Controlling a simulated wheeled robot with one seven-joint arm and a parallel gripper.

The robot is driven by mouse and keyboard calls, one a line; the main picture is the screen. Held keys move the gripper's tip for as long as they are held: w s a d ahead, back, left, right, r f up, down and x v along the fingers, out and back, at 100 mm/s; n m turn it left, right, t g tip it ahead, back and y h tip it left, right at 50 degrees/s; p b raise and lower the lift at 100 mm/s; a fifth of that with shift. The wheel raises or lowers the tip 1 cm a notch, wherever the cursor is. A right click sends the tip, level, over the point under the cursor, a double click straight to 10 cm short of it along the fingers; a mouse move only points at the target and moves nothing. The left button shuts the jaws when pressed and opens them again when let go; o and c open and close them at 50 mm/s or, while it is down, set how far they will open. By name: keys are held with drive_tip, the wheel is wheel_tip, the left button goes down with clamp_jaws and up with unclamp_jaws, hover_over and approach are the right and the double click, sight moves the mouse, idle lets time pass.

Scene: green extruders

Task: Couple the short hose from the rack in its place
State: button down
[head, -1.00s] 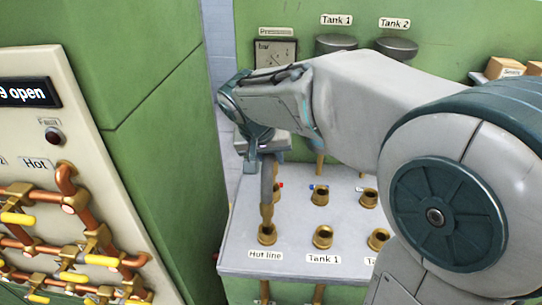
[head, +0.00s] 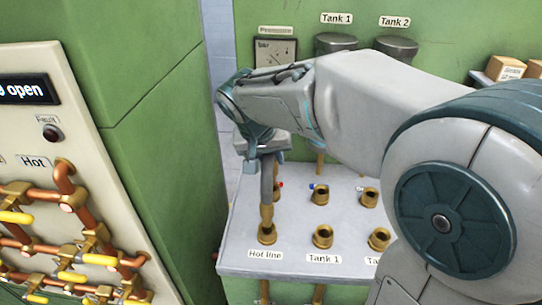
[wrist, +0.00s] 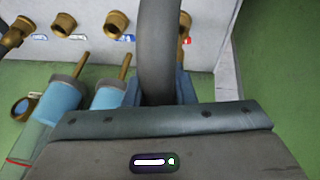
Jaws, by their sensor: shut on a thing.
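The short hose (head: 267,182) is dark grey with a brass end pointing down. My gripper (head: 266,152) is shut on its upper part and holds it nearly upright. The brass end is at the mouth of the brass "Hot line" port (head: 267,236); I cannot tell if it is seated. In the wrist view the hose (wrist: 159,45) rises between the fingers (wrist: 158,92) and bends out of the top of the picture. Its other end is hidden.
The "Tank 1" port (head: 323,236) and another port (head: 379,239) stand to the right on the grey bench (head: 238,250). Ports with red and blue marks sit behind. A copper pipe panel (head: 60,130) stands at the left. Blue-capped cylinders (wrist: 58,97) show in the wrist view.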

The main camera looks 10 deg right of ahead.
drive_tip(key=shift+f+b, duration=1.75)
drive_tip(key=shift+f, duration=0.25)
drive_tip(key=c, duration=1.1)
unclamp_jaws()
drive_tip(key=shift+r, duration=0.1)
drive_tip(key=v, duration=1.2)
drive_tip(key=s+d+f+y, duration=0.1)
drive_tip(key=s+d+f, duration=0.3)
drive_tip(key=f, duration=0.1)
drive_tip(key=s+d+f+n+y, duration=0.1)
drive_tip(key=s+d+f, duration=0.3)
drive_tip(key=s+f, duration=0.1)
drive_tip(key=s+d+f+g+y, duration=0.1)
drive_tip(key=s+d+f, duration=0.3)
drive_tip(key=f, duration=0.2)
drive_tip(key=shift+s+d+f+n, duration=0.1)
drive_tip(key=shift+s+f+n, duration=0.15)
drive_tip(key=shift+s+n, duration=0.1)
